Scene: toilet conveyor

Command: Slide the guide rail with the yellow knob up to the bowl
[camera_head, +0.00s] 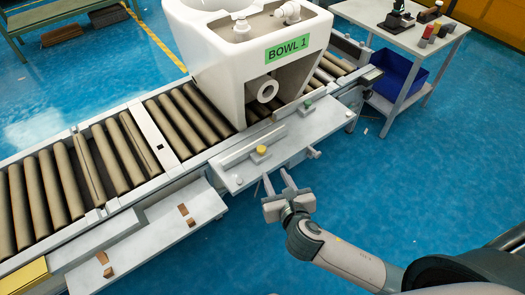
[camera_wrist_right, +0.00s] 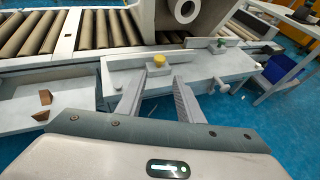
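The yellow knob (camera_head: 262,150) sits on a guide rail (camera_head: 240,150) on a grey side plate beside the roller conveyor. The knob also shows in the right wrist view (camera_wrist_right: 159,60), ahead of and between my fingers. The white toilet bowl (camera_head: 225,60), labelled "BOWL 1", stands on the rollers behind the plate. A gap shows between the rail and the bowl. My right gripper (camera_head: 278,182) is open and empty in front of the plate, short of the knob; its two fingers are apart in the right wrist view (camera_wrist_right: 158,92). My left gripper is not in view.
A second rail with a green knob (camera_head: 308,103) is on the same plate to the right. A lower shelf (camera_head: 150,235) with small brown pieces is at left. A side table (camera_head: 400,35) with a blue bin (camera_head: 398,75) stands at right. Blue floor in front is clear.

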